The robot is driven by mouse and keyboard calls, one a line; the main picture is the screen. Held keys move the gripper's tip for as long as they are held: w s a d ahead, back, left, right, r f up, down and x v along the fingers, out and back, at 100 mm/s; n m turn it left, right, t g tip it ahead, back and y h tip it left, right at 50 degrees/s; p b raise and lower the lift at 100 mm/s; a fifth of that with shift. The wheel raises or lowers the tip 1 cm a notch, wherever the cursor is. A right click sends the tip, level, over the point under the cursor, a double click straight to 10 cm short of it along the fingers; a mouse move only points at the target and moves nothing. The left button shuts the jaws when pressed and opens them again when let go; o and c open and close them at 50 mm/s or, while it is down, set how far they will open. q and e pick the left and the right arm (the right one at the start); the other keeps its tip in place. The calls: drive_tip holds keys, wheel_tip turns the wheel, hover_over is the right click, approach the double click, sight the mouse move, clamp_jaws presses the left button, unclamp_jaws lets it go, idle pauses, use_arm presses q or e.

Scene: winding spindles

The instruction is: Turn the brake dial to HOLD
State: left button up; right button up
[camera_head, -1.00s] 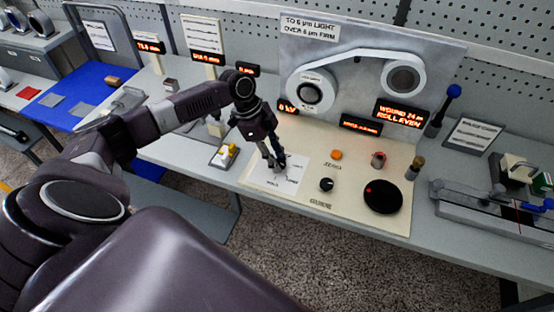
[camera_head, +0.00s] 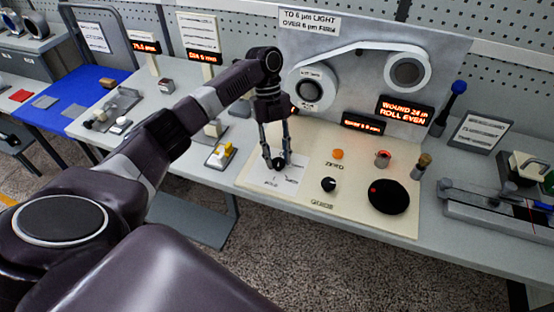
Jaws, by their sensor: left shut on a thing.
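The brake dial (camera_head: 278,164) is a small dark knob on a white label plate (camera_head: 259,175) at the left end of the cream panel. The plate has small print at its front, too small to read surely. My left gripper (camera_head: 277,161) points down over the plate, with its two fingers on either side of the dial, shut on it. The fingers partly hide the dial, and I cannot tell which mark it points to. My right gripper is not in view.
Behind stands an upright panel with two rollers (camera_head: 408,70). A yellow-and-white switch (camera_head: 220,155) sits left.

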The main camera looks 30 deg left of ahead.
use_arm(q)
drive_tip(key=shift+w+r+m+g+y+b, duration=0.15)
drive_tip(key=shift+m+y+b, duration=0.15)
drive_tip(key=shift+m, duration=0.55)
drive_tip(key=shift+w+f+m+g+y+b, duration=0.15)
drive_tip(key=shift+m+y+b, duration=0.1)
drive_tip(key=shift+m, duration=0.6)
drive_tip(key=shift+s+r, duration=0.1)
drive_tip(key=shift+r, duration=0.05)
drive_tip(key=o, duration=1.1)
drive_tip(key=v, duration=1.1)
drive_tip(key=shift+w+r, duration=0.2)
drive_tip(key=shift+r, duration=0.15)
